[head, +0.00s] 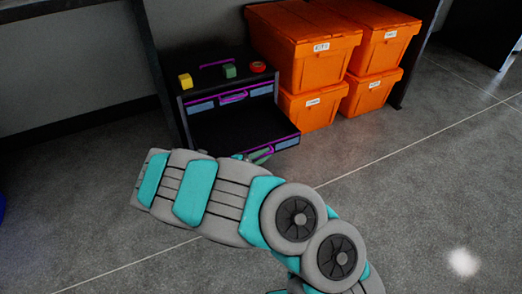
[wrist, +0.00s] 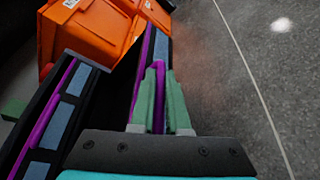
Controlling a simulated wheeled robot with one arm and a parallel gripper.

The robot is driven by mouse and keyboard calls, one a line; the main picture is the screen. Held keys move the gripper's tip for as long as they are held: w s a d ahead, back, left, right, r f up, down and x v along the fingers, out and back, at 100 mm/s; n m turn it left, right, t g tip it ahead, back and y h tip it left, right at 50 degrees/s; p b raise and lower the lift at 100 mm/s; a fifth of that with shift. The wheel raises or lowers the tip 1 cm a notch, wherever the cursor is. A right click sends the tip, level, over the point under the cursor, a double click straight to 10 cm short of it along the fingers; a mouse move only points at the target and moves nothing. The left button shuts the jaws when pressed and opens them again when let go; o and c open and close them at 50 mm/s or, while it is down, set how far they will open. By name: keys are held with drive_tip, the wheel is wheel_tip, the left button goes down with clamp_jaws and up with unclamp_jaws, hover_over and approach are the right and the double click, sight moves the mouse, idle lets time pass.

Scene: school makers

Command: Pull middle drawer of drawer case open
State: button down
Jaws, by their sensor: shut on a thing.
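The black drawer case (head: 187,122) stands on the floor against the wall, with purple handles and blue-grey front panels. Its top drawer (head: 232,98) is shut. Below it, a drawer (head: 245,128), apparently the middle one, is pulled well out, and its dark inside shows. In the wrist view, my gripper (wrist: 160,95) has its green fingers on either side of the purple handle (wrist: 158,110) of this pulled-out drawer and is shut on it. In the head view, my arm hides most of the gripper and the lower part of the case.
A yellow block (head: 185,81), a green block (head: 229,71) and a red-orange ring (head: 258,67) lie on top of the case. Stacked orange crates (head: 303,60) stand close to its right. The grey floor (head: 430,180) in front and to the right is clear.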

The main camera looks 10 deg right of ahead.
drive_tip(key=shift+s, duration=0.15)
drive_tip(key=c, duration=1.2)
unclamp_jaws()
drive_tip(key=p+v, duration=0.1)
drive_tip(key=v, duration=0.6)
drive_tip(key=shift+s+a, duration=0.25)
drive_tip(key=shift+a, duration=0.05)
